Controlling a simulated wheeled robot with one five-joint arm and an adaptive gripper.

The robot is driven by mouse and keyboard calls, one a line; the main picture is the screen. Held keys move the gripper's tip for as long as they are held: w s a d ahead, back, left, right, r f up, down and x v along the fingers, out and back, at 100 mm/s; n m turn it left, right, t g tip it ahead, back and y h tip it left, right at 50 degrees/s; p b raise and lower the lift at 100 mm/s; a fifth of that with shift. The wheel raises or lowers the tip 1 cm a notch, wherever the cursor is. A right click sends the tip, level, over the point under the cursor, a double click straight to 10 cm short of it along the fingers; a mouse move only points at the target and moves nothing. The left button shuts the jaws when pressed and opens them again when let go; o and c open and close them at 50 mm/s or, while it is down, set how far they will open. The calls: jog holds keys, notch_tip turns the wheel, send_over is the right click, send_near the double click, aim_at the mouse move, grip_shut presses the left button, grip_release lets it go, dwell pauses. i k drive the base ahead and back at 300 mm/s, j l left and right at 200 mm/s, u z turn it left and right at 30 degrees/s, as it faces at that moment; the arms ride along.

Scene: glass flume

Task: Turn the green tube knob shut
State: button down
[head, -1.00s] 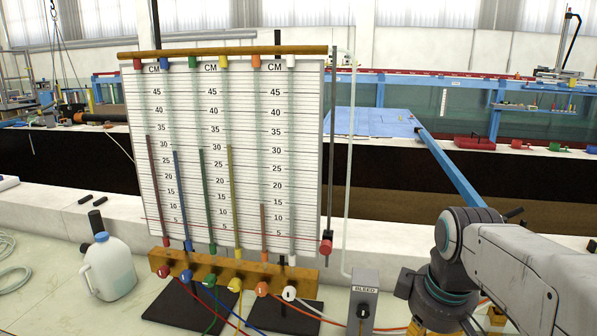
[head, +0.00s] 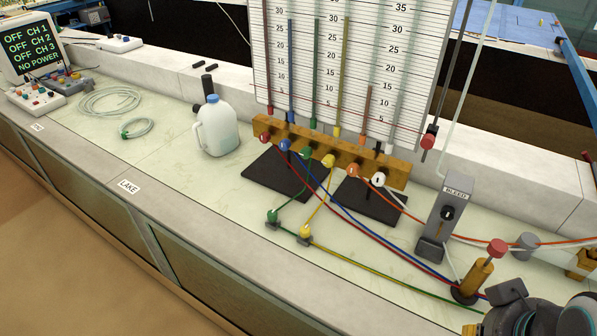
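A wooden manifold bar (head: 345,152) stands under the gauge board and carries a row of coloured knobs. The green knob (head: 305,153) sits between the blue knob (head: 285,144) and the yellow knob (head: 328,160). A green tube (head: 297,194) runs down from it to a small green-topped fitting (head: 272,217) on the bench. A similar yellow-topped fitting (head: 304,231) is beside it. I cannot tell how far either green part is turned. Part of my arm shows at the bottom right corner, well right of the green parts; my gripper's fingers are not visible.
A white jug (head: 216,130) stands left of the manifold. The grey BLEED box (head: 442,220) and a red-topped post (head: 485,265) stand between my arm and the manifold. Coloured tubes cross the bench. A tube coil (head: 110,101) lies left; the front bench strip is clear.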

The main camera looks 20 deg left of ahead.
aim_at(272, 215)
jog(key=u, duration=1.25)
